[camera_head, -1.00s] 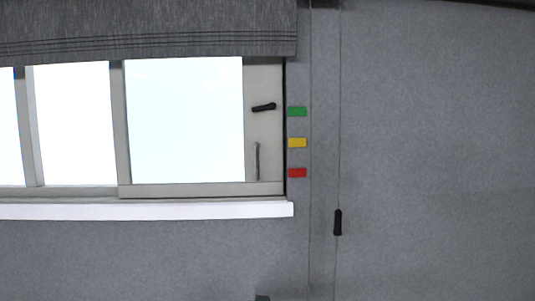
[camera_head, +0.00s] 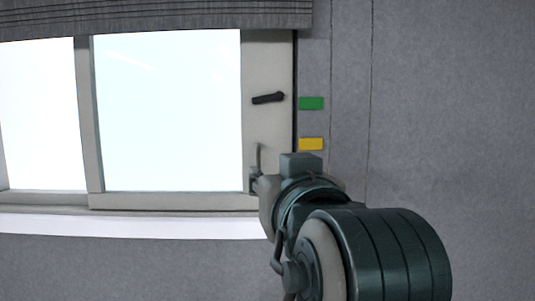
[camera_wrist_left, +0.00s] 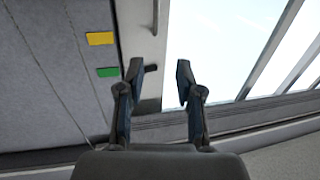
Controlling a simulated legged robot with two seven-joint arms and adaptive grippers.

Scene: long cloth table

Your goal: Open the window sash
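The window sash (camera_head: 270,140) is a pale frame around bright glass, its right upright beside the wall. A slim vertical grey handle (camera_head: 258,158) is on that upright, with a black latch lever (camera_head: 268,98) above it. My left gripper (camera_head: 254,181) is at the handle's lower end, partly hidden behind my own wrist. In the left wrist view its two fingers (camera_wrist_left: 160,74) are spread apart with nothing between their tips. The handle (camera_wrist_left: 155,16) shows beyond them, and the black latch (camera_wrist_left: 151,68) shows near the left finger. My right gripper is not in view.
Green (camera_head: 311,103) and yellow (camera_head: 311,144) labels are on the grey wall right of the window. A white sill (camera_head: 130,224) runs below, and a grey blind (camera_head: 150,15) hangs above. The wall at the right is bare.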

